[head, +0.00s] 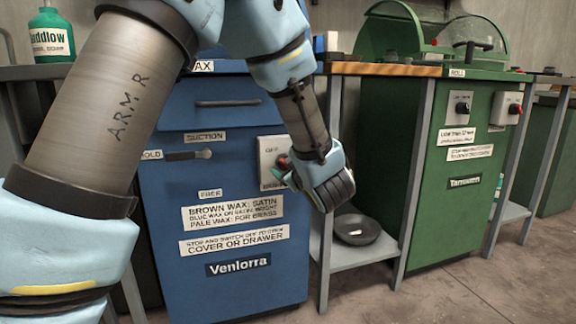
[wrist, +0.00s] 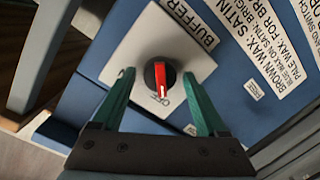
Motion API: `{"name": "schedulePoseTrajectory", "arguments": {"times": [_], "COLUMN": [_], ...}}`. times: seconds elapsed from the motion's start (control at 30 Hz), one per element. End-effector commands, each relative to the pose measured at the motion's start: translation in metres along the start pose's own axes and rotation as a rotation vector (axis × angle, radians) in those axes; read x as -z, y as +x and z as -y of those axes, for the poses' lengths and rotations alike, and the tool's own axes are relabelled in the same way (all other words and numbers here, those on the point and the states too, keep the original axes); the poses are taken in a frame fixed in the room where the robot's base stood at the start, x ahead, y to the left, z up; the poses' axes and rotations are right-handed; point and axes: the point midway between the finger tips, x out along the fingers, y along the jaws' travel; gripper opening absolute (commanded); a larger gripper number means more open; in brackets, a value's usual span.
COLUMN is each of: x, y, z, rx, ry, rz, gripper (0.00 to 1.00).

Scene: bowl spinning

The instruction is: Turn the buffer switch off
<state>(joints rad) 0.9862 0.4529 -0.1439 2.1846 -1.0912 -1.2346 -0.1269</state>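The buffer switch is a red knob (wrist: 160,76) on a black base, set on a pale plate (wrist: 128,53) labelled BUFFER. In the wrist view its red bar stands nearly vertical, with a white mark at the lower end, near lettering that seems to read OFF. In the head view the red knob (head: 284,161) shows partly, on the right of the blue cabinet (head: 238,112), with OFF above it. My gripper (wrist: 158,74) is open, its green fingers on either side of the knob with gaps showing. Whether the fingertips reach the knob's depth is unclear. In the head view my gripper (head: 291,180) hides part of the plate.
A lever (head: 188,155) sticks out of the blue cabinet left of the switch. A low shelf with a dark bowl (head: 356,229) is right of the gripper. A green cabinet (head: 450,195) with its own switch (head: 459,107) stands farther right. Floor is clear in front.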

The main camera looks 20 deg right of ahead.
Motion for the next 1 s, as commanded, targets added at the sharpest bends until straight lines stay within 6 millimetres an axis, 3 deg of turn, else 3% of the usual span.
{"name": "schedulePoseTrajectory", "arguments": {"times": [0.37,0.8,1.0], "x": [0.000,0.001,0.000], "y": [-0.005,-0.082,-0.104], "z": [-0.001,-0.003,-0.001], "rx": [-0.001,-0.004,-0.002], "ry": [0.001,0.003,0.001], "rz": [0.002,0.003,0.002], "gripper": [0.83,0.83,0.83]}}
